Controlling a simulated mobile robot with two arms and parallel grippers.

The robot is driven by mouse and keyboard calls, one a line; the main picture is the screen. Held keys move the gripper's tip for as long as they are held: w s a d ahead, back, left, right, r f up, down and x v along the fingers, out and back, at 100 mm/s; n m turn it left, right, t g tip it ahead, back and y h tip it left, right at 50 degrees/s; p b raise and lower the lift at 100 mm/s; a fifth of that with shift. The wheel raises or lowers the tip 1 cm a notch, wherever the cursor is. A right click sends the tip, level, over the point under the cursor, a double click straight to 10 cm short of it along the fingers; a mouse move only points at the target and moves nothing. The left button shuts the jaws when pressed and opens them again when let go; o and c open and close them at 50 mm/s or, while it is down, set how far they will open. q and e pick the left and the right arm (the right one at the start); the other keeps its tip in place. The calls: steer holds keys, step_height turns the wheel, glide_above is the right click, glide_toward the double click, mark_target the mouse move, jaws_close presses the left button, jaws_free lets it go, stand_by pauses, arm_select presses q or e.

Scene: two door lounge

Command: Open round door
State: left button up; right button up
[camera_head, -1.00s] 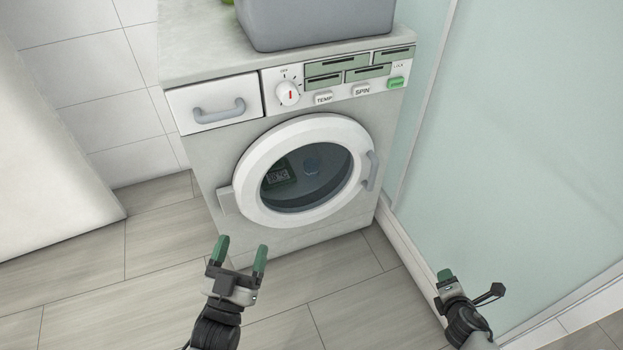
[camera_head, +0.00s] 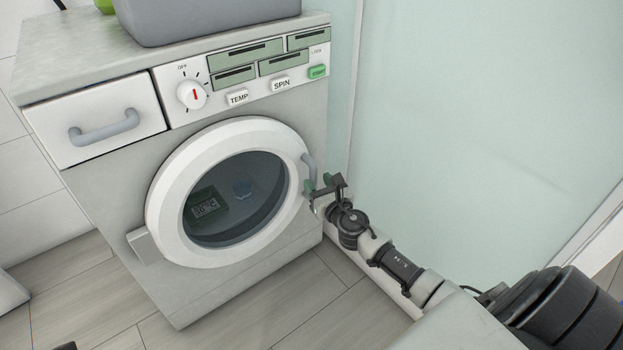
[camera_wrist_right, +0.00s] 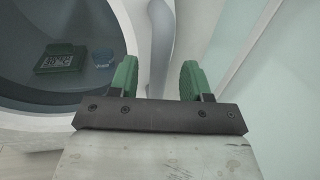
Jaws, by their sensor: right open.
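The round door (camera_head: 172,200) of the washing machine is shut, with a white ring and dark glass. Its grey curved handle (camera_head: 309,170) is on the right side of the ring. My right gripper (camera_head: 319,184) is open at the handle's lower part. In the right wrist view the handle (camera_wrist_right: 161,45) runs between the two green fingers (camera_wrist_right: 157,78), and neither finger clearly touches it. Through the glass (camera_wrist_right: 50,95) a dark green display and a small blue item show. My left gripper is not recognisable in the head view; only a small dark sliver shows at the bottom left edge.
A glass panel (camera_head: 470,110) stands close on the right, beside my right arm. A drawer (camera_head: 95,125) with a grey handle is at the machine's upper left. A grey bin (camera_head: 205,20) stands on top. The floor (camera_head: 255,310) in front is clear.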

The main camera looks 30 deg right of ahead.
mark_target(315, 179)
steer(key=shift+w+d, duration=0.2)
steer(key=shift+w, duration=1.5)
jaws_close()
